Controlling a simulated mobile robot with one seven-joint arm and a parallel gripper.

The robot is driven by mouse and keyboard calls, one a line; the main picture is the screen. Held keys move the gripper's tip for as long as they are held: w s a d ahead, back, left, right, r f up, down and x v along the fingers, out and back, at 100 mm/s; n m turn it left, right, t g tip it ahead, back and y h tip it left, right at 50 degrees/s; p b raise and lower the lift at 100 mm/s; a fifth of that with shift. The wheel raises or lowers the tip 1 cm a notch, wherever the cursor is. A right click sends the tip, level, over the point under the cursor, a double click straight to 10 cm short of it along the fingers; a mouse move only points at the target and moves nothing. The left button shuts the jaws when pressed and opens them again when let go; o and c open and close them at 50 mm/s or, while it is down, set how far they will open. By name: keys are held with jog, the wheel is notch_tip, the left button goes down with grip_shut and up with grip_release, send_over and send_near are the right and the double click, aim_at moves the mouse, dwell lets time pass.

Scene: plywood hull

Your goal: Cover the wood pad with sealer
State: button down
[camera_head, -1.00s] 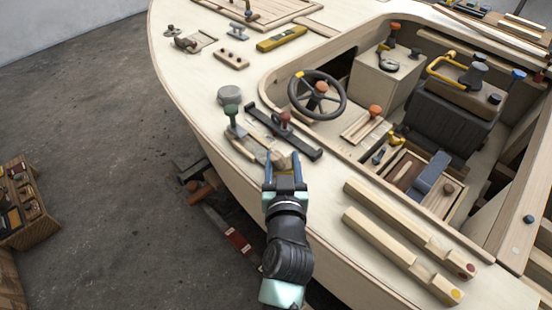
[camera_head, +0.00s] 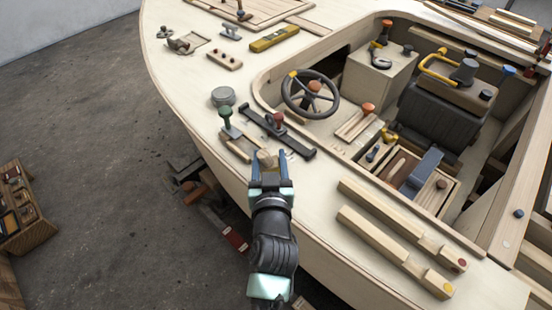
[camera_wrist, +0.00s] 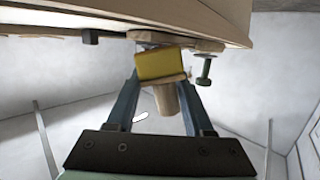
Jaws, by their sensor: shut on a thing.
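My gripper (camera_head: 268,166) is at the hull's near edge, its blue fingers shut on a tool with a round wooden handle (camera_wrist: 166,98) and a yellow block-like head (camera_wrist: 162,66). In the head view the tan end of the handle (camera_head: 266,157) shows between the fingers. A pale wood pad (camera_head: 238,148) lies on the deck just beyond and left of my gripper. In the wrist view the yellow head is close under the deck edge; I cannot tell whether it touches the pad. Any sealer is too small to make out.
A green-topped post (camera_head: 226,115) stands by the pad. A black bar with a red-brown knob (camera_head: 278,120) lies right of it, and a round grey tin (camera_head: 222,97) behind. Two wooden rails (camera_head: 390,238) lie at right. A steering wheel (camera_head: 310,93) stands in the cockpit.

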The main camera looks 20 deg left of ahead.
jog(key=shift+w+a+r+p, duration=0.1)
jog(key=shift+w+a+p, duration=0.15)
jog(key=shift+a+p, duration=0.6)
jog(key=shift+w+a+p, duration=0.3)
jog(key=shift+a+p, duration=0.25)
jog(key=shift+a, duration=0.25)
jog(key=shift+a+r, duration=0.15)
jog(key=shift+a, duration=0.05)
jog(key=a+p, duration=0.2)
jog(key=shift+w+a+r+p, duration=0.1)
jog(key=shift+w+a+p, duration=0.3)
jog(key=shift+w+a+f+b, duration=0.15)
jog(key=shift+a+b, duration=0.25)
jog(key=shift+a, duration=0.05)
jog(key=shift+w+a+f+b, duration=0.1)
jog(key=shift+a+f+b, duration=0.05)
jog(key=shift+a+b, duration=0.25)
jog(key=shift+w+a+r+b, duration=0.1)
jog(key=shift+w+a+b, duration=0.2)
jog(key=shift+a+b, duration=0.55)
jog(key=shift+r, duration=0.25)
